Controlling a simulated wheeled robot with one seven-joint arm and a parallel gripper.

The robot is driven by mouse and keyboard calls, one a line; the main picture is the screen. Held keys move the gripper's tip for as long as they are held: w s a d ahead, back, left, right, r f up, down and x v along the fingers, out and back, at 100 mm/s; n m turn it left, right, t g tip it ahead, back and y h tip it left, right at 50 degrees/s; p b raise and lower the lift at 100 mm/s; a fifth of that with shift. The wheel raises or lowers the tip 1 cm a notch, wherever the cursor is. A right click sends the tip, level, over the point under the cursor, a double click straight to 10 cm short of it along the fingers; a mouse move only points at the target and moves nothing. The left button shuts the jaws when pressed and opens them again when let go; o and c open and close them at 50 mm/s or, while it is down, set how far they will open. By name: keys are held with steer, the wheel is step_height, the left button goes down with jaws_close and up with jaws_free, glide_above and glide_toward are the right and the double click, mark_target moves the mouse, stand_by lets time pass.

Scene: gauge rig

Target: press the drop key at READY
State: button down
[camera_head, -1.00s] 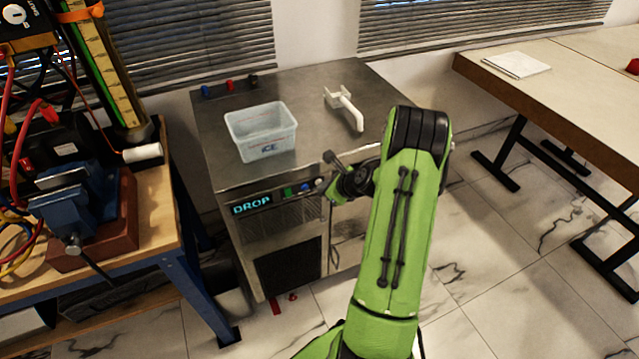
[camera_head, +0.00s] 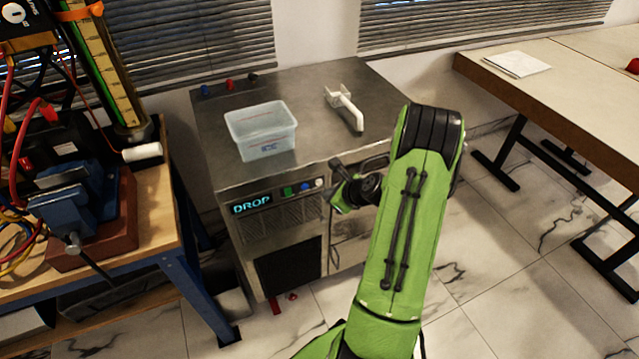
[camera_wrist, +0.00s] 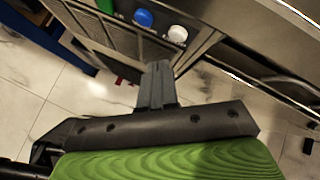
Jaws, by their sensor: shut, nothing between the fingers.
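The steel machine (camera_head: 330,110) has a lit front display (camera_head: 252,204) that reads DROP. To its right on the front strip sit a green key (camera_head: 287,191), a blue key (camera_head: 306,187) and a white key (camera_head: 319,183). The wrist view shows the blue key (camera_wrist: 143,18), the white key (camera_wrist: 177,33) and part of the green key (camera_wrist: 105,5) at the top. My gripper (camera_wrist: 157,68) is shut and empty, its tips pointing toward the machine front, below the white key in that picture and apart from the keys. My arm partly covers the front's right side in the head view.
A clear tub (camera_head: 261,133) and a white handled piece (camera_head: 345,106) are on the machine top. A workbench (camera_head: 155,215) with a blue vice (camera_head: 75,205) stands left. A table (camera_head: 540,85) stands right.

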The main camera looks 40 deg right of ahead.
steer(key=s, duration=0.1)
steer(key=s+a, duration=0.1)
steer(key=s, duration=0.1)
steer(key=shift+s, duration=0.2)
stand_by(0.7)
steer(key=s+a+r+n+g+p, duration=0.1)
steer(key=a+r+n+g+p, duration=0.15)
steer(key=a+r+n, duration=0.75)
steer(key=s+a+r+n+g+p, duration=0.1)
steer(key=a+r+n+p, duration=0.3)
steer(key=a+r+n, duration=0.7)
steer(key=s+a+r+n+p, duration=0.2)
steer(key=s+r+n, duration=0.3)
steer(key=s, duration=0.3)
steer(key=s+a+r+n+p, duration=0.3)
steer(key=s+r+n, duration=0.2)
steer(key=s+r, duration=0.3)
steer(key=shift+r+n, duration=0.3)
steer(key=shift+n, duration=0.1)
